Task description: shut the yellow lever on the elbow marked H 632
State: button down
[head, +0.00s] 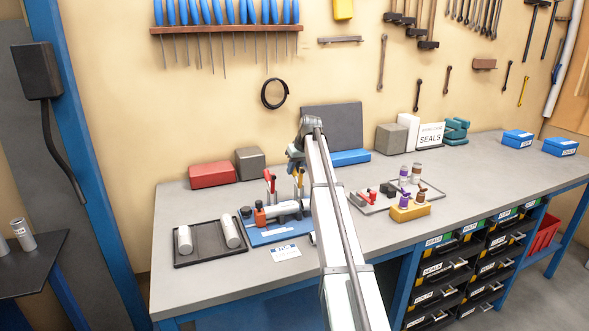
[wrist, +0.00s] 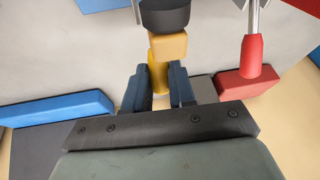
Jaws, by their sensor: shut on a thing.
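The yellow lever (head: 299,178) stands up from a fitting on the blue base (head: 262,238). In the wrist view the yellow lever (wrist: 158,76) sits between the two dark fingers of my gripper (wrist: 160,88), which is shut on it. In the head view my gripper (head: 297,157) is above the fitting, pointing down, and my arm hides part of the fitting's right side. A red lever (head: 270,182) stands to the left and also shows in the wrist view (wrist: 252,58). A white label card (head: 286,252) lies in front of the base; I cannot read its marking surely.
A dark tray (head: 211,259) with two light cylinders is left of the base. A grey tray (head: 366,208) and a yellow block (head: 410,213) with small bottles are right of my arm. A red block (head: 211,175), a grey block and a dark panel (head: 333,125) stand behind.

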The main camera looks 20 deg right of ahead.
jog(key=shift+s+r+t, duration=0.15)
jog(key=shift+s+t, duration=0.4)
jog(key=shift+t, duration=0.05)
jog(key=shift+s+r+t, duration=0.3)
jog(key=shift+t, duration=0.6)
jog(key=c, duration=0.9)
grip_release()
jog(key=shift+c, duration=0.2)
jog(key=shift+r, duration=0.1)
jog(key=v, duration=1.3)
jog(key=shift+s+d+r, duration=0.15)
jog(key=shift+s+r, duration=0.05)
jog(key=shift+r, duration=0.05)
